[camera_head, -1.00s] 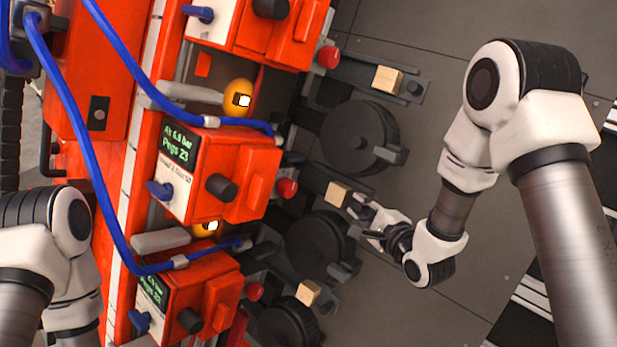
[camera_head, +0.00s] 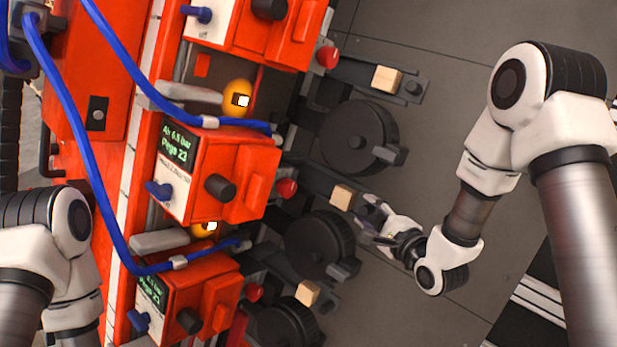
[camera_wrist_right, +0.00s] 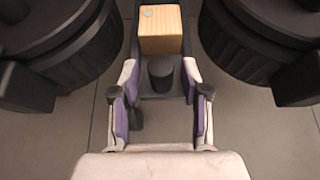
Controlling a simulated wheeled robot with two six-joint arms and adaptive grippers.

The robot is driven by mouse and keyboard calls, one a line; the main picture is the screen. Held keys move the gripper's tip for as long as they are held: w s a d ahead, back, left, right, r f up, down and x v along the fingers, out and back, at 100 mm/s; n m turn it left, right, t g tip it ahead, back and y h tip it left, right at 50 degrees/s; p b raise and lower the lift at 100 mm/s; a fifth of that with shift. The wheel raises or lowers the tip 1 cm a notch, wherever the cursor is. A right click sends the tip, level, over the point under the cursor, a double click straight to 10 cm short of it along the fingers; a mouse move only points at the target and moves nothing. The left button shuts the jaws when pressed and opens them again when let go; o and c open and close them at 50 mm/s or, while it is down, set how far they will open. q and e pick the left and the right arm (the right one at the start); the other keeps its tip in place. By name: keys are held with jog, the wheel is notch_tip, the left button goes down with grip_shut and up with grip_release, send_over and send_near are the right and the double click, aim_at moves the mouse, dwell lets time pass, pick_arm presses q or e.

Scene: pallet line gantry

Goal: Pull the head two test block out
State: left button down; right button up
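The head two test block, a small pale wooden block (camera_head: 343,197), sits on the dark arm of the middle head. It also shows in the right wrist view (camera_wrist_right: 161,28), beyond the fingertips. My right gripper (camera_head: 372,221) is open and empty, just outward of the block and apart from it. In the right wrist view its purple-padded fingers (camera_wrist_right: 161,84) stand on either side of a black round post (camera_wrist_right: 160,73) at the arm's outer end. My left gripper is out of view; only part of my left arm shows.
Similar wooden blocks sit on the upper arm (camera_head: 387,79) and lower arm (camera_head: 307,292). Black round drums (camera_head: 360,137) flank the middle arm. Red head units (camera_head: 220,170) with blue hoses stand left.

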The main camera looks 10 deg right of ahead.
dwell(0.4)
jog(key=shift+v, duration=2.35)
jog(key=shift+s+d+r+p, duration=0.15)
jog(key=shift+s+r+p, duration=0.2)
jog(key=shift+s+p, duration=0.3)
jog(key=p+v, duration=0.2)
jog(key=p, duration=0.2)
jog(key=shift+s+d, duration=0.1)
jog(key=shift+s, duration=0.3)
